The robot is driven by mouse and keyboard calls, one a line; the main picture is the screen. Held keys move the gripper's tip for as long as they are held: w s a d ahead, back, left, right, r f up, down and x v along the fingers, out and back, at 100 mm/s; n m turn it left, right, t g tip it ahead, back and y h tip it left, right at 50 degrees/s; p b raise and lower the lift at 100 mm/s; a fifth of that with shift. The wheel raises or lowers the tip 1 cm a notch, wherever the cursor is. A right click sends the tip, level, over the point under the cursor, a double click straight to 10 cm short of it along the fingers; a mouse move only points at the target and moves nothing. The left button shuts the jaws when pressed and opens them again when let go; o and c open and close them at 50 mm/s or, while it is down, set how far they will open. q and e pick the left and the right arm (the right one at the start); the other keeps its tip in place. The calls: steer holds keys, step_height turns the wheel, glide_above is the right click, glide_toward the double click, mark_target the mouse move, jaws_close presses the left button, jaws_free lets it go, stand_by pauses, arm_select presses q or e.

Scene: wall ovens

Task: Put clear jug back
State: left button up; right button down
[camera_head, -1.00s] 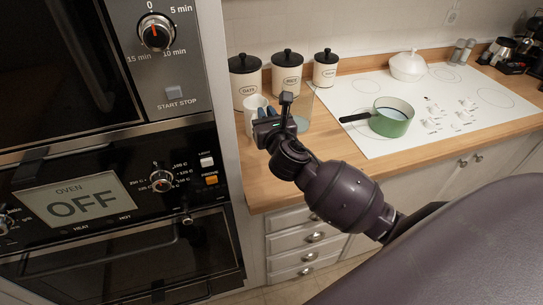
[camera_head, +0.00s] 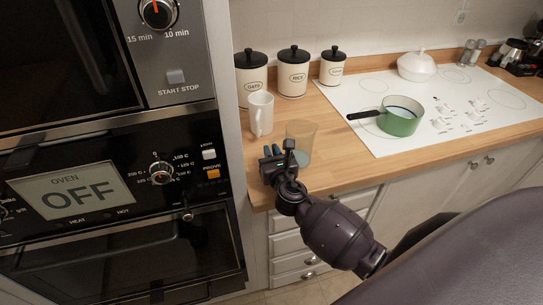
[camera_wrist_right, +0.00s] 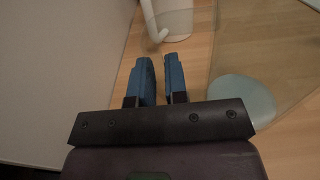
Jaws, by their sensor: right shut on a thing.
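The clear jug (camera_head: 303,136) is see-through with a pale greenish base. It is over the front part of the wooden counter, right of the white jug. My right gripper (camera_head: 277,155) is at the clear jug's left side and shut on it; the held part hardly shows. In the right wrist view, the two blue fingers (camera_wrist_right: 161,78) are close together with a narrow gap, and the clear jug (camera_wrist_right: 243,95) stands out to their right. I cannot tell whether its base touches the counter. My left gripper is out of view.
A white jug (camera_head: 260,113) stands behind on the counter, near canisters labelled oats (camera_head: 252,86) and rice (camera_head: 293,77). A green pan (camera_head: 400,120) sits on the white hob (camera_head: 450,85). The oven wall (camera_head: 120,190) rises close on the left.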

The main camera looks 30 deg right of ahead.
steer(key=shift+f, duration=0.25)
steer(key=c, duration=1.1)
jaws_free()
steer(key=shift+c, duration=0.2)
steer(key=shift+r, duration=0.2)
steer(key=v, duration=1.2)
steer(key=shift+f, duration=0.1)
